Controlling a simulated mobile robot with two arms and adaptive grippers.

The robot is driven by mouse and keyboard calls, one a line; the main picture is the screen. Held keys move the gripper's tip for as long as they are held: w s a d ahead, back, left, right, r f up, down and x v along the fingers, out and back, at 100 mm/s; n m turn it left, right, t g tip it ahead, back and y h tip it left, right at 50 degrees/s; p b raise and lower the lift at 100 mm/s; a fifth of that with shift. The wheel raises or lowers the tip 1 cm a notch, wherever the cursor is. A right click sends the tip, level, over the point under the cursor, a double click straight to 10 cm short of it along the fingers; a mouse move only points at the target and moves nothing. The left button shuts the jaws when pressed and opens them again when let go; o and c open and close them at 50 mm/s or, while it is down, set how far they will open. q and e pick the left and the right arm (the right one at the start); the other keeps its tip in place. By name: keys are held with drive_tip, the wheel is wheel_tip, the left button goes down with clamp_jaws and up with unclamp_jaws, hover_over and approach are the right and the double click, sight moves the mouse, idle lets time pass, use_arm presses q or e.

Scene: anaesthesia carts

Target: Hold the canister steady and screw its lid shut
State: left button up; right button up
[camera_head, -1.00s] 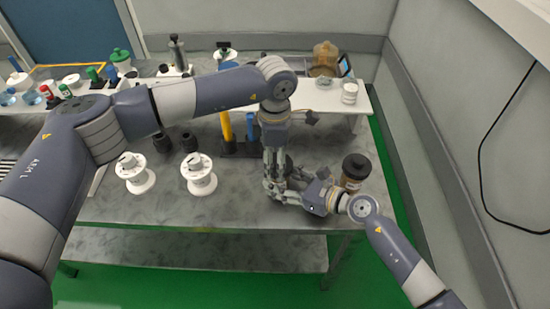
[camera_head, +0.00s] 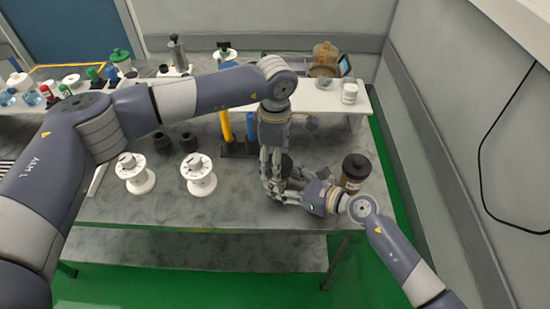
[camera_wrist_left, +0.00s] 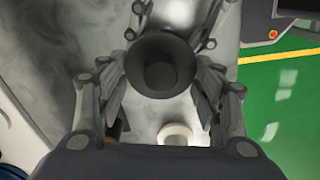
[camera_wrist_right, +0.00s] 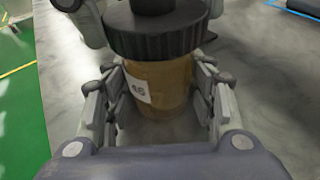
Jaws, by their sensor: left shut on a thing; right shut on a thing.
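The canister (camera_wrist_right: 160,88) is an amber jar with a white label reading 46, upright on the grey table. Its black ribbed lid (camera_wrist_right: 155,32) sits on its mouth; whether it is fully tight I cannot tell. My right gripper (camera_wrist_right: 160,108) is shut around the canister's body from the side. My left gripper (camera_head: 274,172) comes down from above and is shut on the lid, which also shows as a dark round shape between its fingers in the left wrist view (camera_wrist_left: 160,65). In the head view the grippers hide most of the canister.
Another amber jar with a black lid (camera_head: 355,170) stands close to the right of my grippers. Two white spools (camera_head: 198,176) stand to the left. A holder with yellow and blue upright pieces (camera_head: 226,127) is behind. The front left of the table (camera_head: 230,212) is clear.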

use_arm(q)
drive_tip(key=shift+m, duration=0.3)
drive_tip(key=m, duration=0.2)
drive_tip(key=shift+w+m, duration=0.1)
drive_tip(key=shift+m, duration=0.2)
drive_tip(key=o, duration=1.1)
drive_tip(key=shift+o, duration=0.2)
drive_tip(key=shift+r, duration=0.1)
wheel_tip(320, 180, up, 12)
use_arm(e)
drive_tip(key=o, duration=0.9)
